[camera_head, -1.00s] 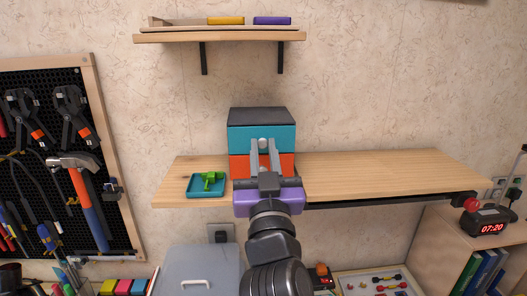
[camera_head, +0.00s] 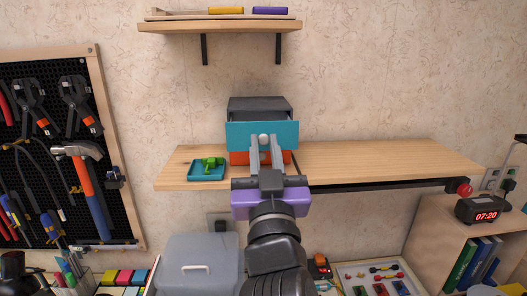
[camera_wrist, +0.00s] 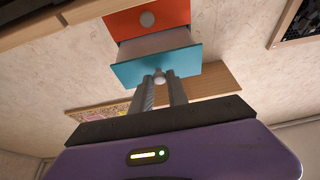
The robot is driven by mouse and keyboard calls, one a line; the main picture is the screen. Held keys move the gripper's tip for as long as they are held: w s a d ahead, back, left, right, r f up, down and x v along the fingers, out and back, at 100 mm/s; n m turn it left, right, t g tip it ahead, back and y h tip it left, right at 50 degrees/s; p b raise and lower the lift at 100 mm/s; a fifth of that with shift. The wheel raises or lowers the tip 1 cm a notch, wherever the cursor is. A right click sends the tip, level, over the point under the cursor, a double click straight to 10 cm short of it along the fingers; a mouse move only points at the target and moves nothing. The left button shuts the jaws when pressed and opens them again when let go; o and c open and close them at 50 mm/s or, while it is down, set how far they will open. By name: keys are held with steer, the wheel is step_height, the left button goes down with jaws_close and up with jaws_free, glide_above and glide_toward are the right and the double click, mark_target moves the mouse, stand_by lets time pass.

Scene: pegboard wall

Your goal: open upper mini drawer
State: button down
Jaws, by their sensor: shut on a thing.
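The mini drawer unit (camera_head: 258,104) stands on the wooden wall shelf, with a dark grey top. Its upper drawer has a teal front (camera_head: 240,134) and is pulled partly out, its open inside showing behind the front. The lower drawer has an orange front (camera_head: 239,158) and looks closed. My gripper (camera_head: 265,143) is shut on the upper drawer's round light knob (camera_head: 264,139). In the wrist view the teal front (camera_wrist: 185,64) and knob (camera_wrist: 159,74) sit at my fingertips; the orange front (camera_wrist: 180,15) also shows.
A teal tray (camera_head: 206,173) with a green item lies left of the unit on the wooden shelf (camera_head: 385,160). The shelf's right side is bare. A higher shelf (camera_head: 225,26) hangs above.

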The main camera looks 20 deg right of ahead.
steer(key=shift+s+a, duration=0.1)
steer(key=shift+s, duration=0.25)
steer(key=c, duration=1.3)
jaws_free()
steer(key=b+v, duration=0.3)
steer(key=v, duration=0.4)
steer(key=shift+s+a+f, duration=0.1)
steer(key=shift+s+f, duration=0.05)
steer(key=shift+s, duration=0.25)
